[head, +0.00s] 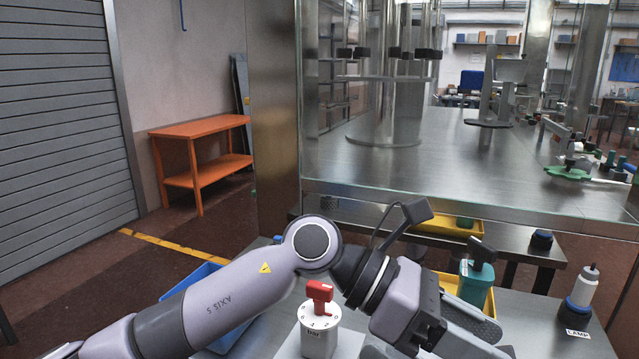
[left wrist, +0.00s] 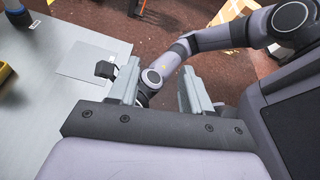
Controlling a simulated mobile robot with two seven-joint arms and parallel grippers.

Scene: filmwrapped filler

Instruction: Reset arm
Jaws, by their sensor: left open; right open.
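One of my arms crosses the head view from the lower left, bends at a round joint and reaches down to the lower right.
A yellow bin (head: 450,226) is behind. A blue bin (head: 192,283) lies left. A steel-framed enclosure (head: 450,190) blocks the back. An orange bench (head: 203,126) stands far left.

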